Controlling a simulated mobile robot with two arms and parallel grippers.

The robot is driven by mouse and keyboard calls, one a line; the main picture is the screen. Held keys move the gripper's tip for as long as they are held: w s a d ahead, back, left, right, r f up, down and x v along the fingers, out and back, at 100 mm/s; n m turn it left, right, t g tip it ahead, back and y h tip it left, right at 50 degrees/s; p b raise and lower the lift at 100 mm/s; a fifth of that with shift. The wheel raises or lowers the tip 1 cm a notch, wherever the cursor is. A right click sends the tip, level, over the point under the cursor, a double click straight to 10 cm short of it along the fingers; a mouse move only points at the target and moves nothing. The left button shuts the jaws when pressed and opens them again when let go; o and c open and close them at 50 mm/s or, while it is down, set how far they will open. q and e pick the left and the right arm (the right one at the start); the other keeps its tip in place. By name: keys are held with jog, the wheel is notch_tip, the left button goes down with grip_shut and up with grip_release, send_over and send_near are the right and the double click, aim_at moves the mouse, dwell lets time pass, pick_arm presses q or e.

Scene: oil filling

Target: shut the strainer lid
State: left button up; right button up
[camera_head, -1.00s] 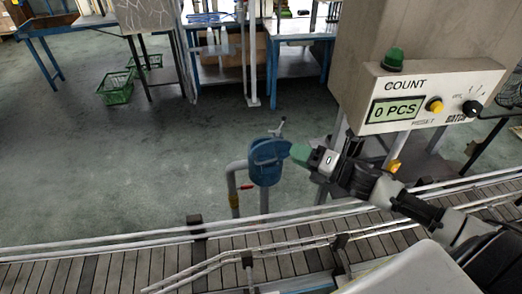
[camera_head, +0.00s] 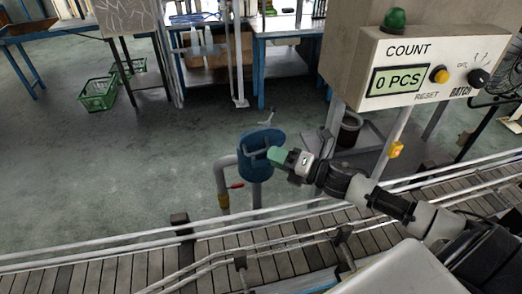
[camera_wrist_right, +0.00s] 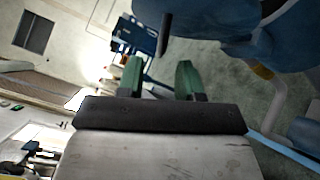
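The blue strainer (camera_head: 256,168) stands on a grey pipe beyond the conveyor in the head view. Its round blue top (camera_head: 252,139) has a small metal piece sticking up behind it. I cannot tell how far the lid is open. My right gripper (camera_head: 276,155) has green fingers and overlaps the strainer's right side; contact is unclear. In the right wrist view the fingers (camera_wrist_right: 159,75) are apart with nothing between them. A dark rod (camera_wrist_right: 165,35) hangs just past the tips, and blue strainer parts (camera_wrist_right: 225,25) fill the upper right. My left gripper is out of view.
A conveyor (camera_head: 130,262) with rails (camera_head: 110,246) runs across the front. A counter box (camera_head: 418,75) reading 0 PCS stands to the right. A red-handled valve (camera_head: 236,185) is on the pipe left of the strainer. Green baskets (camera_head: 98,93) lie on open floor.

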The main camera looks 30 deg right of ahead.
aim_at(261, 150)
jog(key=p+x, duration=0.1)
jog(key=x, duration=0.4)
grip_shut()
